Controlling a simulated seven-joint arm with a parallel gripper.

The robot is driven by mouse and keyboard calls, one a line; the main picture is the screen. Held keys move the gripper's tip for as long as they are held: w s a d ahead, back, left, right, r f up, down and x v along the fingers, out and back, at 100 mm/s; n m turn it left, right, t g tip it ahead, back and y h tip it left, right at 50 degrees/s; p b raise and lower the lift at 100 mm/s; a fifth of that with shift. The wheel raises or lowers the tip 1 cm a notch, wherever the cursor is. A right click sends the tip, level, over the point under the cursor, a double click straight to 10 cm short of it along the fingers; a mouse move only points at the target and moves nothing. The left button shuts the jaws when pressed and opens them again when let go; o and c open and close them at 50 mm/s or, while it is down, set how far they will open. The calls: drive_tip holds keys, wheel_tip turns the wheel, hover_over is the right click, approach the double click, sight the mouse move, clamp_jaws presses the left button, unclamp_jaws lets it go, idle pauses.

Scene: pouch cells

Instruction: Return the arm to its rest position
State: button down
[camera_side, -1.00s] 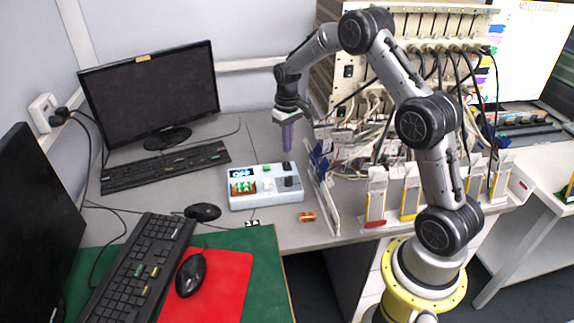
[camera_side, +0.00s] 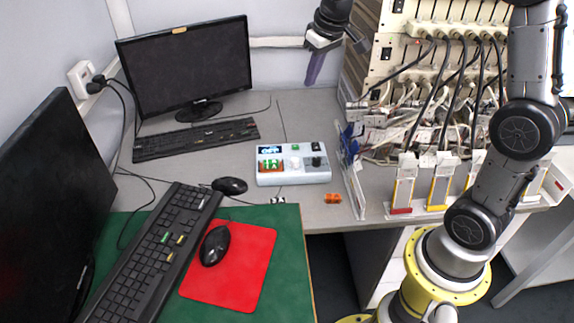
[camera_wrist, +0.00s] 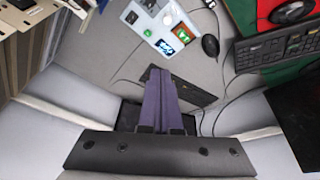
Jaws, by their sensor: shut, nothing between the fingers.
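My gripper (camera_side: 314,68) is high above the back of the grey desk, in front of the back wall. Its purple fingers point down, slightly tilted, in the side view. In the wrist view the purple fingers (camera_wrist: 161,85) lie together, shut, with nothing between them. My arm rises from the yellow base at the right, and its upper part runs out of the top of the side view.
A white box with switches (camera_side: 293,165) stands on the desk below. Pouch cells (camera_side: 403,185) stand in a row at the right. A cabled rack (camera_side: 455,50) stands behind them. Monitors, keyboards and mice (camera_side: 229,186) fill the left. The air around my gripper looks clear.

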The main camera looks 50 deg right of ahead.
drive_tip(key=s+a+r+t, duration=0.2)
drive_tip(key=s+a+r, duration=0.4)
drive_tip(key=s, duration=0.4)
drive_tip(key=s+a+f, duration=0.1)
drive_tip(key=s+f, duration=0.1)
drive_tip(key=s, duration=0.3)
drive_tip(key=s+a+f, duration=0.1)
drive_tip(key=s+f, duration=0.1)
drive_tip(key=s, duration=0.4)
drive_tip(key=s+a+f+n, duration=0.1)
drive_tip(key=s+f, duration=0.1)
drive_tip(key=s, duration=0.3)
drive_tip(key=shift+s+f+y, duration=0.15)
drive_tip(key=shift+f+y, duration=0.25)
